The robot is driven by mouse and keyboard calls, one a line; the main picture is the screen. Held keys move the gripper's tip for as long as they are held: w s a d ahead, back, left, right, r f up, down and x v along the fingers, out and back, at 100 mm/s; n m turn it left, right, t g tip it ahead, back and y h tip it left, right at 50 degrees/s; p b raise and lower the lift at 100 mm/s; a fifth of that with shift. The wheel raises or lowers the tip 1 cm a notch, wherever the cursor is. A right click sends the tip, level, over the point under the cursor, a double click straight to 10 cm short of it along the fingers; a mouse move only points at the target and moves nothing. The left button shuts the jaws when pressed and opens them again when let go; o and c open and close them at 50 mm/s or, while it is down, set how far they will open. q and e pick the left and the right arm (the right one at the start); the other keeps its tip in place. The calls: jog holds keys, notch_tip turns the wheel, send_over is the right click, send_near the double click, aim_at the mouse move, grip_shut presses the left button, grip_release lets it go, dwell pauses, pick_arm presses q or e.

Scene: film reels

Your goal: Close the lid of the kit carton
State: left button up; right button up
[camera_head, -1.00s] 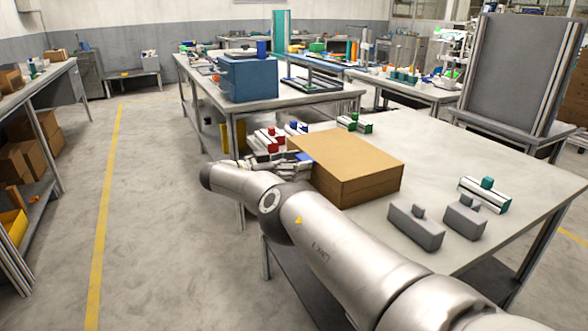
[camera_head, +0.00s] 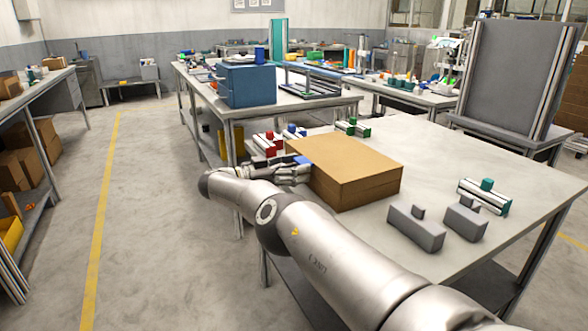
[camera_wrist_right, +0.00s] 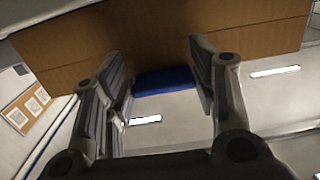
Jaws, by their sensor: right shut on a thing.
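The brown kit carton (camera_head: 347,162) sits on the near table, its flat lid lying over the top and a seam line running along its side. A blue tab (camera_head: 303,160) shows at its left edge. My right gripper (camera_head: 293,170) is at that left side of the carton. In the right wrist view, the right gripper (camera_wrist_right: 160,58) has its fingers on both sides of the blue tab (camera_wrist_right: 165,80), in front of the carton's side (camera_wrist_right: 170,40). It is shut on the tab. My left gripper is not in view.
Grey blocks (camera_head: 415,228) and a green-and-white fixture (camera_head: 484,195) stand right of the carton. Red (camera_head: 268,143) and green (camera_head: 352,127) fixtures stand behind it. A grey panel (camera_head: 512,75) rises at the back right. The table (camera_head: 450,160) is clear between.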

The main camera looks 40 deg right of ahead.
jog(key=o, duration=1)
jog(key=shift+s+f, duration=0.25)
jog(key=shift+f, duration=0.4)
jog(key=o, duration=0.5)
jog(key=shift+d+f, duration=0.15)
jog(key=shift+d, duration=0.2)
jog(key=shift+c, duration=0.2)
jog(key=shift+w+a+r, duration=0.15)
jog(key=shift+a+r, duration=0.1)
jog(key=shift+r, duration=0.5)
notch_tip(320, 180, up, 9)
